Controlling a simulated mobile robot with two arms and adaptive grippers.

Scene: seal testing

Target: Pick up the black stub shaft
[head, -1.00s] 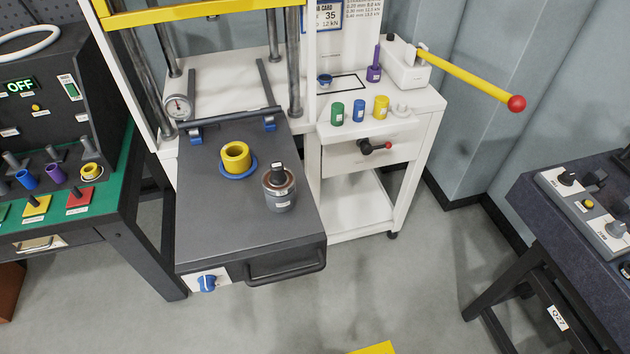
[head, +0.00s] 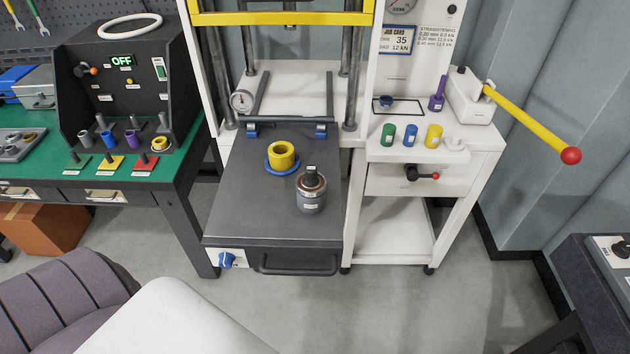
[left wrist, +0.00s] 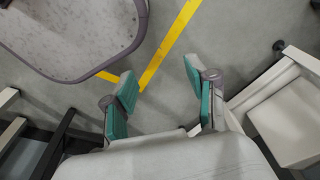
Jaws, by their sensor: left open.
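A black stub shaft (head: 312,171) appears to stand upright in the top of a grey metal housing (head: 312,198) with a copper-coloured ring. Only its dark upper end shows; the rest is hidden inside. The housing stands on the dark sliding plate (head: 235,215) of the press, right of a yellow ring. My left gripper (left wrist: 158,75) is open and empty in the left wrist view, over bare floor with yellow tape. The shaft is not in that view. My right gripper is in neither view.
A yellow collar (head: 281,153) sits on a blue ring beside the housing. The plate's front has a black handle (head: 298,264) and a blue knob (head: 227,260). Green, blue and yellow cylinders stand on the white side shelf (head: 455,151). A yellow lever (head: 530,123) sticks out right.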

